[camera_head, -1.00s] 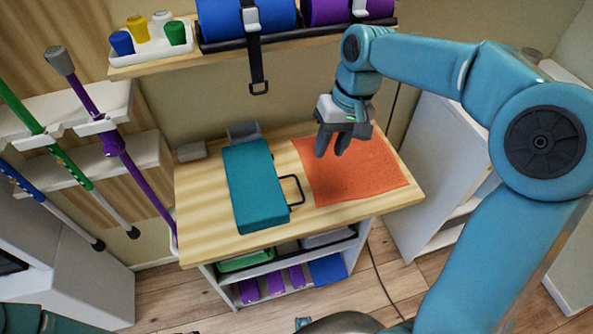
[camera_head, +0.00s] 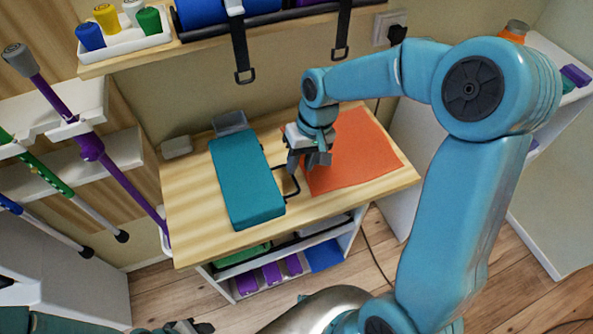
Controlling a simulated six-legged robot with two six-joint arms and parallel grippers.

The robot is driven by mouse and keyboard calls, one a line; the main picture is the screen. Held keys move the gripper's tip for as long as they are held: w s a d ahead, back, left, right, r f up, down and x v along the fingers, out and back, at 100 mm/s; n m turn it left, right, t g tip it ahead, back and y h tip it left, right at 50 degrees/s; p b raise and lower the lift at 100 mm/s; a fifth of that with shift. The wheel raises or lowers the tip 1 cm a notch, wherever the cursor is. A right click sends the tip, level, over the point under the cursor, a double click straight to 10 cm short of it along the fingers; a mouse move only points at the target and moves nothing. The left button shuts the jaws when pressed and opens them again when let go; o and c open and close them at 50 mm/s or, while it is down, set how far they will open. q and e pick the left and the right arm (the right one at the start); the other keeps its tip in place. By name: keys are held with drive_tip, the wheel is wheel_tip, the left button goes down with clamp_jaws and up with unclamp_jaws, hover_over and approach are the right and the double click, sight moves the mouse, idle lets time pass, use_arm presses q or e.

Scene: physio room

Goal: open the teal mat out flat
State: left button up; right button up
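The teal mat (camera_head: 245,180) lies folded into a thick oblong block on the wooden tabletop (camera_head: 190,210). A black loop handle (camera_head: 293,188) sticks out at its right side. My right gripper (camera_head: 305,165) is over the table just right of the mat, close to the handle's far end, with its fingers pointing down. Its fingers look apart with nothing seen between them; whether they touch the handle cannot be told. What looks like my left gripper (camera_head: 192,327) shows only in part at the bottom edge, and its fingers are unclear.
An orange cloth (camera_head: 352,155) lies flat right of the mat, partly behind my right gripper. A grey block (camera_head: 229,122) stands behind the mat and a pale box (camera_head: 177,147) at the back left. Straps (camera_head: 243,55) hang from the shelf above. Poles (camera_head: 90,148) lean at left.

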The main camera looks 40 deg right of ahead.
sight(295, 179)
drive_tip(key=x, duration=0.3)
drive_tip(key=shift+w+f, duration=0.15)
drive_tip(key=shift+w, duration=0.05)
drive_tip(key=shift+f, duration=0.35)
drive_tip(key=shift+s+a+f, duration=0.1)
drive_tip(key=shift+a+f, duration=0.05)
clamp_jaws()
idle(0.9)
